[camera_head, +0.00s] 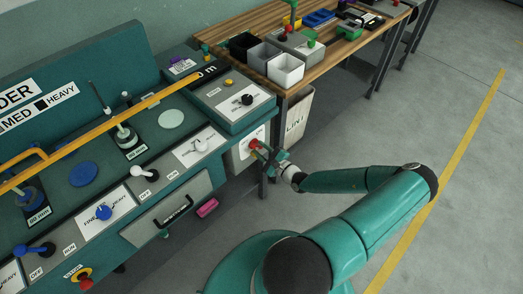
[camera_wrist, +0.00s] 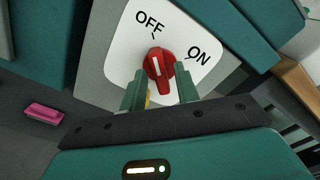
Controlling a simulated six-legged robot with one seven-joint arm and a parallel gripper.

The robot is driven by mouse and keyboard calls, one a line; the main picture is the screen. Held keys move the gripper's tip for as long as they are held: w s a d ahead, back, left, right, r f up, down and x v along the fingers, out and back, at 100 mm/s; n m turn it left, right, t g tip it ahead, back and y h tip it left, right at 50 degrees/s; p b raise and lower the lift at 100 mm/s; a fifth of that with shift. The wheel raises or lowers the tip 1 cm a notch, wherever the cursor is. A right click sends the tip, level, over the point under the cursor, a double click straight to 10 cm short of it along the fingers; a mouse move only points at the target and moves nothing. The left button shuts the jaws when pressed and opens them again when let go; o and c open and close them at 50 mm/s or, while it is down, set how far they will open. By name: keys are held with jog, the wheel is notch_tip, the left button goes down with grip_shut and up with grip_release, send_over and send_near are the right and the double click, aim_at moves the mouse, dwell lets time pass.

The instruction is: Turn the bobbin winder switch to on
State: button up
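The bobbin winder switch is a red knob (camera_wrist: 158,69) on a white plate (camera_wrist: 122,50) with OFF and ON labels. Its white line points up toward the OFF mark; ON is to the right. In the head view, the red knob (camera_head: 254,144) is on the end face of the teal machine. My gripper (camera_head: 270,155) is right at it. In the wrist view, my gripper (camera_wrist: 160,88) has one finger on each side of the knob's lower part. The fingers are apart, with a narrow gap showing; contact with the knob is not clear.
A wooden bench (camera_head: 285,88) with grey and white bins stands behind the knob. A bin marked LINT (camera_head: 296,118) is under it. A pink block (camera_head: 208,208) is by the machine's front. Other switches line the machine panel. Open floor lies to the right.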

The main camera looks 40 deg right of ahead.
grip_shut()
jog(key=shift+m, duration=0.3)
jog(key=m, duration=0.3)
jog(key=shift+m, duration=0.3)
jog(key=m, duration=0.3)
jog(key=shift+m, duration=0.3)
jog(key=m, duration=0.5)
jog(key=shift+d, duration=0.1)
jog(key=m, duration=0.5)
jog(key=shift+s, duration=0.1)
